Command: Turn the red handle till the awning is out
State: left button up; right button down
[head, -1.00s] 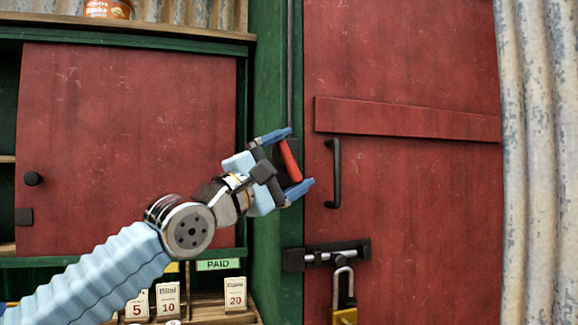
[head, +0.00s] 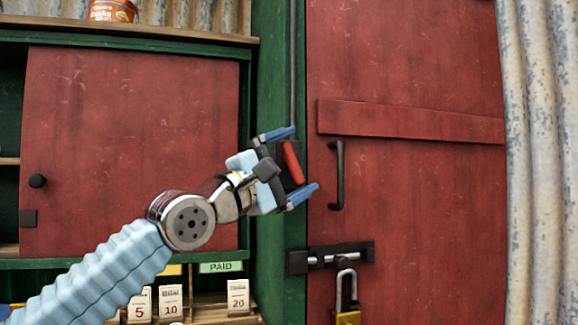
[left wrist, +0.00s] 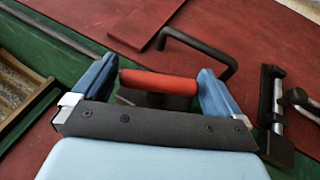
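The red handle (head: 292,162) is a short bar on a dark mount, at the green post left of the big red door. A thin grey rod (head: 293,60) runs up the post above it. My left gripper (head: 305,158) is open, its blue fingers wide apart at either end of the handle. In the left wrist view the red handle (left wrist: 160,82) lies lengthwise between the fingertips (left wrist: 160,78), very close to both; I cannot tell whether they touch it. The awning is not in view. My right gripper is not in view.
A black door pull (head: 338,175) stands just right of the handle. A bolt (head: 330,257) with a padlock (head: 347,316) is below. A red cabinet panel (head: 125,150) is at the left, with price cards (head: 171,302) under it. Corrugated metal (head: 540,160) is at the right.

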pick_arm(q)
jog(key=b+v, duration=0.2)
jog(key=f+b+v, duration=0.1)
jog(key=b+v, duration=0.1)
jog(key=v, duration=0.1)
jog(key=shift+a, duration=0.1)
jog(key=b, duration=0.6)
send_near(290, 170)
jog(key=shift+r+v, duration=0.15)
jog(key=shift+v, duration=0.6)
jog(key=shift+r+v, duration=0.15)
jog(key=shift+v, duration=0.55)
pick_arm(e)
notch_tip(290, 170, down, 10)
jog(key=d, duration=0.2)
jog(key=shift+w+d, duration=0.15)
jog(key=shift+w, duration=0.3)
pick_arm(q)
jog(key=shift+s, duration=0.1)
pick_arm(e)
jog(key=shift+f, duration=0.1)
